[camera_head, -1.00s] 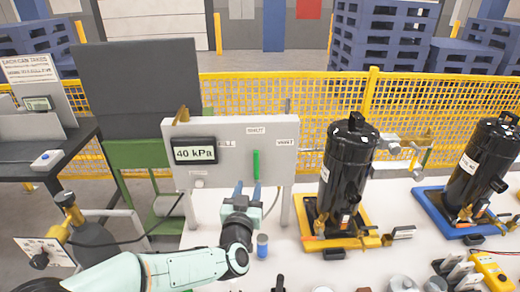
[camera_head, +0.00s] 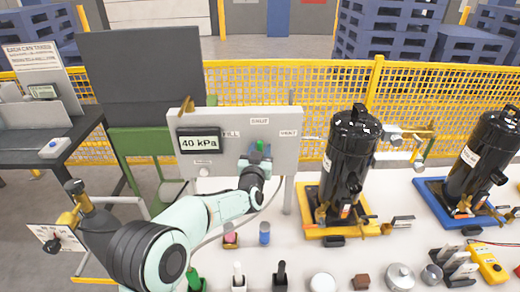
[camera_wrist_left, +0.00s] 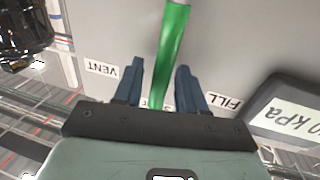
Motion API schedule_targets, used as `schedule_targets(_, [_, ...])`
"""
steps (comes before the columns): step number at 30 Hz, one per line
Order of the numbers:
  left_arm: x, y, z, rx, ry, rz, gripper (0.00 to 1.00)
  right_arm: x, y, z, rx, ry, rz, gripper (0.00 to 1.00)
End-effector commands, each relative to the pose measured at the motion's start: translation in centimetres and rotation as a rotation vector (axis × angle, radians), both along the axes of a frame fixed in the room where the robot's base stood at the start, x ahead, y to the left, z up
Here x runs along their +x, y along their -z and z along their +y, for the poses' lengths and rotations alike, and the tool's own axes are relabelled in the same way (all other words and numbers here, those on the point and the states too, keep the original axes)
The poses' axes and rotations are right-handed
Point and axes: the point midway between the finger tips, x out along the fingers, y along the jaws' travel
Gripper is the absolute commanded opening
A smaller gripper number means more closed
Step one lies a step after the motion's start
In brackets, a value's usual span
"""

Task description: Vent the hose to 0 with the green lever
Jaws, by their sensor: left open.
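The green lever (camera_head: 260,146) is on the grey panel (camera_head: 225,116), mostly hidden by my left gripper (camera_head: 257,158) in the head view. In the left wrist view, the lever (camera_wrist_left: 172,55) runs down between the two open blue fingers of my left gripper (camera_wrist_left: 158,84), with a gap on each side. Its end points towards the SHUT label (camera_head: 259,121), between FILL (camera_head: 231,134) and VENT (camera_head: 288,133). The gauge display (camera_head: 200,142) reads 40 kPa. My right gripper is not in view.
A black compressor (camera_head: 350,160) on a yellow base stands right of the panel, and another (camera_head: 482,155) on a blue base stands further right. A gas cylinder (camera_head: 85,215) is at left.

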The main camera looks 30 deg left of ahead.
Motion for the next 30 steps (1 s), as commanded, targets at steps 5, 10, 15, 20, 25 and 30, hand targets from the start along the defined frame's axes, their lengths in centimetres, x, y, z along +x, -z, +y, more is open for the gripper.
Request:
schedule_targets(5, [0.2, 0.1, 0.1, 0.0, 0.0, 0.0, 0.4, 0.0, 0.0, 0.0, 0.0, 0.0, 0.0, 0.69])
schedule_targets(10, [0.1, 0.1, 0.1, 0.0, 0.0, 0.0, 0.21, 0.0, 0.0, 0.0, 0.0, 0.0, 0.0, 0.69])
schedule_targets(15, [0.1, 0.0, 0.0, 0.0, 0.0, 0.0, 0.0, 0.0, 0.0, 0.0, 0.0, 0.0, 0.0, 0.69])
schedule_targets(20, [0.2, 0.0, 0.0, 0.006, 0.001, 0.004, 0.0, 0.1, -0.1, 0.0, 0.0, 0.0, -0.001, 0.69])
schedule_targets(25, [0.4, -0.1, -0.4, 0.04, 0.002, 0.024, 0.0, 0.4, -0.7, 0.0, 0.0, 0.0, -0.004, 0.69])
schedule_targets(30, [0.7, -0.1, -0.6, 0.098, 0.001, 0.061, 0.0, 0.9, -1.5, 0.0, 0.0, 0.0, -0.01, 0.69])
